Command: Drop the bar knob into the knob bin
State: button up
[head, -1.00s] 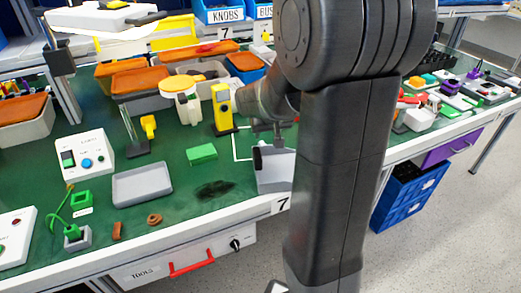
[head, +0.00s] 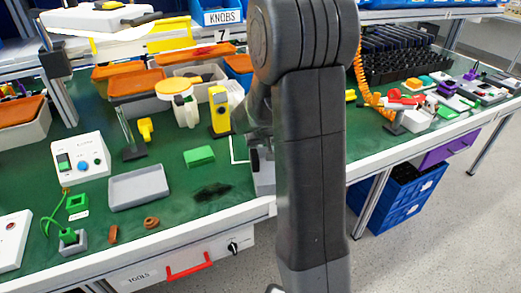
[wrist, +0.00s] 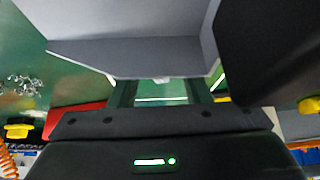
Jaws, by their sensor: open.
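The knob bin (head: 222,14) is the blue bin labelled KNOBS at the back of the bench in the head view. A grey box (head: 262,182) with a dark part on its left side stands near the bench's front edge, mostly hidden by my arm. In the wrist view a grey surface (wrist: 130,50) and a large black shape fill the top, very close. I cannot make out the bar knob for certain in either view. My gripper (wrist: 162,90) is open, with its fingers apart and green bench visible between them. In the head view my arm mostly hides it.
A grey tray (head: 138,187), a green block (head: 199,156) and a yellow device (head: 220,110) stand left of my arm. Orange-topped bins (head: 136,83) are behind. An orange coiled hose (head: 365,75) hangs to the right.

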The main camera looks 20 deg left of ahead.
jog(key=shift+c, duration=0.4)
grip_shut()
